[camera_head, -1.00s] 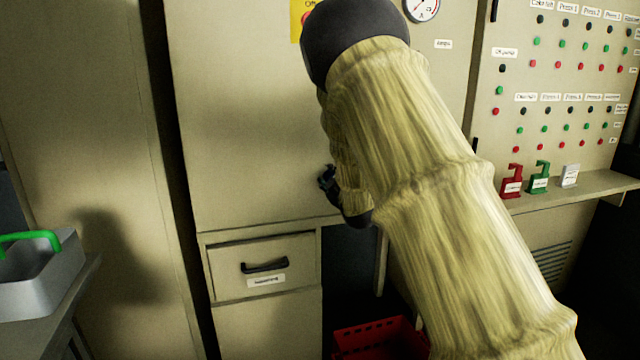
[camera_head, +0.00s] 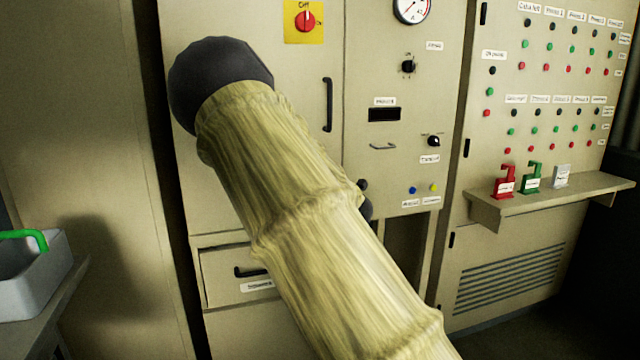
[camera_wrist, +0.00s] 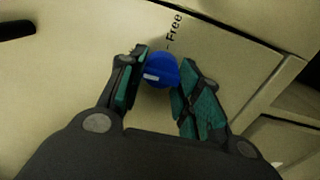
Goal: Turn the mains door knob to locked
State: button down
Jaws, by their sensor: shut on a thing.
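A round blue knob (camera_wrist: 163,68) with a white mark sits on a beige panel in the wrist view. A label reading "Free" (camera_wrist: 174,30) is beside it, with a short dash between them. My gripper (camera_wrist: 159,62) has its green-padded fingers on both sides of the knob and is shut on it. The white mark points toward the left finger. In the head view my arm's sleeve and dark elbow cover the gripper and the blue knob.
A red rotary switch (camera_head: 306,21) on a yellow plate and a black door handle (camera_head: 327,105) are on the cabinet. A drawer (camera_head: 223,279) is below. A shelf (camera_head: 550,196) with red, green and white lock pieces is at right. A grey tray (camera_head: 33,279) is at left.

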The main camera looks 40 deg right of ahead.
dwell(0.4)
jog(key=c, duration=1)
grip_release()
jog(key=v, duration=1.2)
jog(key=shift+f, duration=0.1)
